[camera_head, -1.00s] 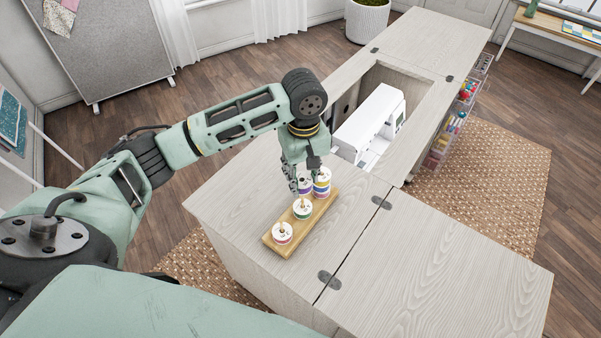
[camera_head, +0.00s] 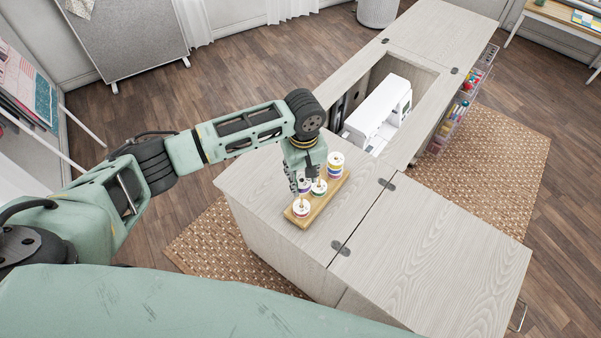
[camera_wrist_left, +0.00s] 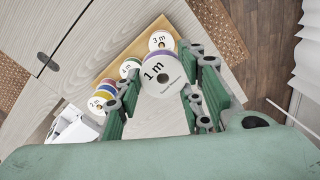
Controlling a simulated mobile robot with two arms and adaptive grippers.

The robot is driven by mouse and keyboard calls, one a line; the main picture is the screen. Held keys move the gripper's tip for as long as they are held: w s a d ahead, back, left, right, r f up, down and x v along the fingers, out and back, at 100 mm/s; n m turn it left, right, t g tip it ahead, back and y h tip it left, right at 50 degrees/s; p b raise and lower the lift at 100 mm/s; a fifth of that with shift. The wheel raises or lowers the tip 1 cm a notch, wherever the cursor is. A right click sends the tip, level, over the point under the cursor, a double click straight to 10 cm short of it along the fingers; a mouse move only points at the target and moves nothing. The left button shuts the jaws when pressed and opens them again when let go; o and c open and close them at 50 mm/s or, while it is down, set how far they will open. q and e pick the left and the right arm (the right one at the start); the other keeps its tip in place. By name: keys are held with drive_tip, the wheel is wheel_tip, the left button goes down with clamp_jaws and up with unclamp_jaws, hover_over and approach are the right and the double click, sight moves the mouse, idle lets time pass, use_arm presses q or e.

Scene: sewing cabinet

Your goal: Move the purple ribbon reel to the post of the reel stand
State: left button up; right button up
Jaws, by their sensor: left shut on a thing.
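The purple ribbon reel (camera_wrist_left: 156,59), with a white top reading "1 m", is between the fingers of my left gripper (camera_head: 304,180). The gripper is shut on it; in the head view the reel (camera_head: 304,187) is partly hidden behind the fingers. The reel stand (camera_head: 325,203) is a wooden board on the cabinet top. It bears a red reel (camera_head: 301,208) at the near end, a green reel (camera_head: 319,187) in the middle and a stack of reels (camera_head: 335,165) at the far end. The held reel is beside the green one. My right gripper is out of view.
A white sewing machine (camera_head: 378,112) sits in the cabinet's opening behind the stand. The cabinet top (camera_head: 430,240) to the right is bare. Hinges (camera_head: 341,248) lie along its seam. Clear drawers (camera_head: 455,115) hang on the far right side.

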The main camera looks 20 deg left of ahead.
use_arm(q)
wheel_tip(320, 180, down, 4)
drive_tip(key=b, duration=0.3)
drive_tip(key=shift+f+b, duration=0.1)
drive_tip(key=shift+b, duration=0.3)
drive_tip(key=shift+r+p, duration=0.25)
drive_tip(key=shift+p, duration=0.1)
drive_tip(key=shift+f, duration=0.15)
drive_tip(key=shift+f, duration=0.1)
drive_tip(key=shift+f, duration=0.55)
drive_tip(key=shift+f+b, duration=0.7)
drive_tip(key=shift+f, duration=0.8)
drive_tip(key=o, duration=1.1)
